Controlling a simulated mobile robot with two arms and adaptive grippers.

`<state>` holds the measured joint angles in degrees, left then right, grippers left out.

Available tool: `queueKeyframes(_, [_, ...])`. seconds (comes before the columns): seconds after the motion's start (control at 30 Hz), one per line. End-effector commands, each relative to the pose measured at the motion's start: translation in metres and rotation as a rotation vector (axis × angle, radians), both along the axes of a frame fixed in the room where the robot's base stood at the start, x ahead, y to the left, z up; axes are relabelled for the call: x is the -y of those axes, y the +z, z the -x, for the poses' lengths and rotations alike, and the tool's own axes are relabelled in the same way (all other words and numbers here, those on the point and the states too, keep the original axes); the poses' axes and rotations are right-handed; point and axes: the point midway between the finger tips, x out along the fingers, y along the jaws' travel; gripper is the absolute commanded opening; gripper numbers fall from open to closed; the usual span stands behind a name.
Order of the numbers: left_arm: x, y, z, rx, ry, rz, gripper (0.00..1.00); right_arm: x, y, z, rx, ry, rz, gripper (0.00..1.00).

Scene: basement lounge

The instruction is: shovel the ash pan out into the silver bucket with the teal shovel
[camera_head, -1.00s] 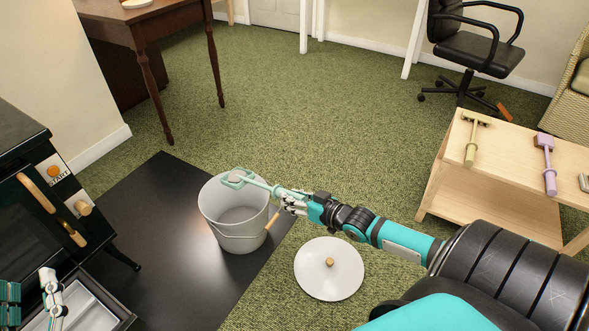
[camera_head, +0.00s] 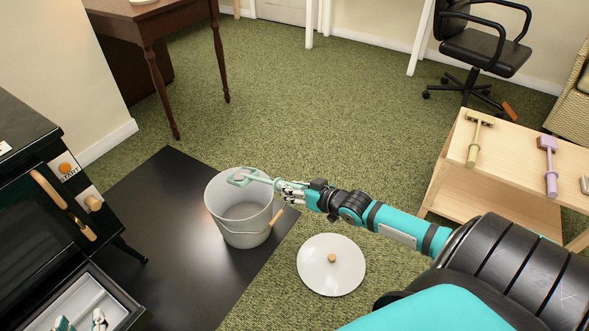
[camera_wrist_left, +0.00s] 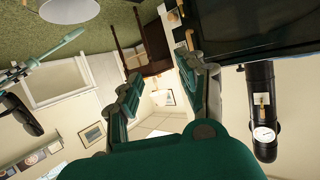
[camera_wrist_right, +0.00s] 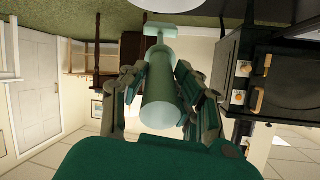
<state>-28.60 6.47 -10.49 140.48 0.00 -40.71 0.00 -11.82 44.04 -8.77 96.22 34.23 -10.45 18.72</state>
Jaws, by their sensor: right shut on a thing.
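The teal shovel (camera_head: 262,179) is in my right gripper (camera_head: 284,188), which is shut on its handle. The handle (camera_wrist_right: 160,105) lies between the fingers in the right wrist view. The shovel's head is over the silver bucket (camera_head: 240,228), near its far rim; whether ash is on it I cannot tell. The bucket stands upright on the dark mat. The ash pan (camera_head: 124,316) is at the lower left below the stove, partly cut off by the frame. My left gripper (camera_head: 82,323) is at the ash pan, mostly out of frame; its fingers are apart in the left wrist view (camera_wrist_left: 163,95).
The black stove (camera_head: 30,215) stands at the left. A round white lid (camera_head: 331,280) with a wooden knob lies on the carpet right of the bucket. A wooden bench (camera_head: 500,150) at the right holds other tools. The carpet behind the bucket is clear.

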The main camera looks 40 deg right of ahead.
Motion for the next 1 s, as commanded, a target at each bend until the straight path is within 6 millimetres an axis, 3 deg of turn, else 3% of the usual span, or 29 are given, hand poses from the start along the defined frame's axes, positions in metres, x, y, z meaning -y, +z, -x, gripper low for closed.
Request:
queueKeyframes(0.5, [-0.018,-0.047,0.038,-0.324,0.023,-0.076,0.40,-0.001,0.014,-0.009,-0.058,0.000,0.011,0.00])
queueKeyframes(1.0, [-0.035,-0.078,0.087,-0.606,0.043,-0.137,0.40,-0.002,0.024,-0.017,-0.120,0.000,0.021,0.00])
